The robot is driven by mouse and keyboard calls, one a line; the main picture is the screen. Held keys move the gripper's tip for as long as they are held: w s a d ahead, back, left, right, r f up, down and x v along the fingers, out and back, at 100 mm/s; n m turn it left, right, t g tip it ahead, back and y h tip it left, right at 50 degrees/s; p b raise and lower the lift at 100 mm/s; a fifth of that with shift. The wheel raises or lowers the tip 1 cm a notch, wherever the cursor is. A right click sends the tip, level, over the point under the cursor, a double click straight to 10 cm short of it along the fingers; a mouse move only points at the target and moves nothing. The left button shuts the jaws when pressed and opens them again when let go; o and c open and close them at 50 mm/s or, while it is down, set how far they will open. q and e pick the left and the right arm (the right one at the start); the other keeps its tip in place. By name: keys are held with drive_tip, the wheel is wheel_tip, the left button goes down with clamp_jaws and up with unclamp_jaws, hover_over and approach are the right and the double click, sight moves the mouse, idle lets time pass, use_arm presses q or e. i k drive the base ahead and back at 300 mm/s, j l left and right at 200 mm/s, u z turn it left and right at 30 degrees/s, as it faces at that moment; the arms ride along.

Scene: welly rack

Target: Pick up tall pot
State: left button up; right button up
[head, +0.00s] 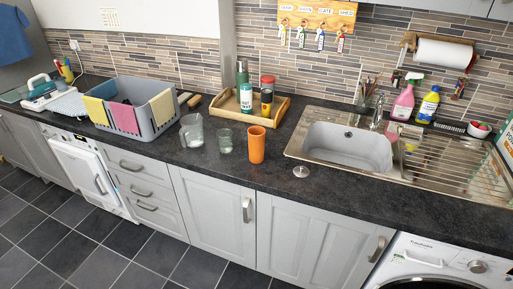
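A tall orange pot (257,145) stands upright on the dark worktop (290,200), left of the sink and close to the front edge. It is the likeliest match for the tall pot. A clear glass tumbler (226,141) stands just to its left, with a small gap. A clear jug (192,131) stands further left. Neither of my grippers shows in the head view.
A wooden tray (221,113) with bottles and a red-lidded jar stands behind the pot. A grey crate (160,129) with cloths is at left.

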sight(257, 145)
drive_tip(key=i+j+z, duration=0.1)
drive_tip(key=i+j, duration=0.15)
drive_tip(key=j, duration=0.15)
drive_tip(key=i+j+z, duration=0.1)
drive_tip(key=j, duration=0.3)
drive_tip(key=i+j+z, duration=0.15)
drive_tip(key=i+j, duration=0.15)
drive_tip(key=i+j+z, duration=0.1)
drive_tip(key=j, duration=0.45)
drive_tip(key=i+j+z, duration=0.1)
drive_tip(key=i+j, duration=0.2)
drive_tip(key=j, duration=0.2)
drive_tip(key=i+j+z, duration=0.1)
drive_tip(key=j, duration=0.35)
drive_tip(key=i+j+z, duration=0.1)
drive_tip(key=j, duration=0.4)
drive_tip(key=i+j+z, duration=0.15)
drive_tip(key=j, duration=0.35)
